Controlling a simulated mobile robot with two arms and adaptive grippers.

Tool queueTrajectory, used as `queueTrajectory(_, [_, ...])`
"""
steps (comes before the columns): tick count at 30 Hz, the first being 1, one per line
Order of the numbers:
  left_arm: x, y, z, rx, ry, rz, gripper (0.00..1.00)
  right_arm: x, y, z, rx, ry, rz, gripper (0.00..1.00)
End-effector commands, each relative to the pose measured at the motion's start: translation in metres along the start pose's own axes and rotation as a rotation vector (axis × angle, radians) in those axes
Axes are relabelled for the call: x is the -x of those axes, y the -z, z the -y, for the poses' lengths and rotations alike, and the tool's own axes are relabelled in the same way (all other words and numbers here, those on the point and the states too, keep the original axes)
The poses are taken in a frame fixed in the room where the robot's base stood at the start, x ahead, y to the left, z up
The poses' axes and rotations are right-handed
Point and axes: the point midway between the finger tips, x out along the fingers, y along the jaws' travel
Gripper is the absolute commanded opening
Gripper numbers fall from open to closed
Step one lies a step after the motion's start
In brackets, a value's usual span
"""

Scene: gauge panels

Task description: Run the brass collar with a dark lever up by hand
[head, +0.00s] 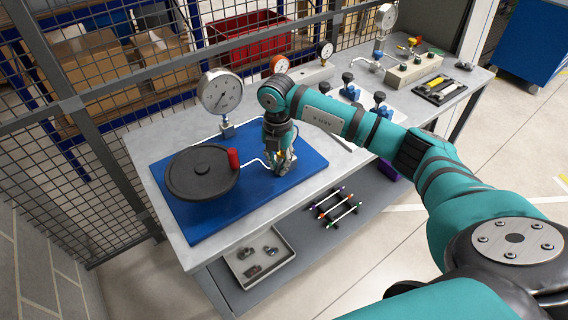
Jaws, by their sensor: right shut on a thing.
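My right gripper (281,166) is low over the right part of the blue board (203,232), right of the black round wheel-like disc (201,172) and the red cylinder (233,158). It is shut on a small fitting at the end of a thin white line. A small brass-yellow patch shows at the fingers, which I take for the brass collar; the fingers hide most of it. I cannot make out its dark lever. A large dial gauge (220,93) stands upright at the back of the board. My left gripper is out of view.
Smaller gauges (326,50), blue clamps with black knobs (379,102) and a black tool tray (440,89) occupy the bench to the right. A grey bin (259,257) and coloured rods (335,207) lie on the lower shelf. A mesh fence (100,95) runs behind.

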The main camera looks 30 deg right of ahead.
Motion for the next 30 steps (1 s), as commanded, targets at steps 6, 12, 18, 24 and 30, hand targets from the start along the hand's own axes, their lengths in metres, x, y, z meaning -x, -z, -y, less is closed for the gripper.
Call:
queueTrajectory(6, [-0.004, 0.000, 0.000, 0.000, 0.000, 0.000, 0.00, 0.001, -0.001, -0.010, -0.154, -0.003, 0.002, 0.00])
queueTrajectory(12, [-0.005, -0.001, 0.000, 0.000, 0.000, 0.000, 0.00, 0.001, -0.002, -0.015, -0.247, -0.003, 0.002, 0.00])
queueTrajectory(18, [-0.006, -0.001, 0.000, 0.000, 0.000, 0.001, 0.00, 0.002, -0.003, -0.018, -0.294, -0.003, 0.003, 0.00])
queueTrajectory(24, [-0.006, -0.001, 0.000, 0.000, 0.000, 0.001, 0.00, 0.002, -0.004, -0.018, -0.309, -0.004, 0.003, 0.00])
queueTrajectory(30, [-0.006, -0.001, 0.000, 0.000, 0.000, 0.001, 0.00, 0.002, -0.004, -0.018, -0.311, -0.005, 0.003, 0.00])
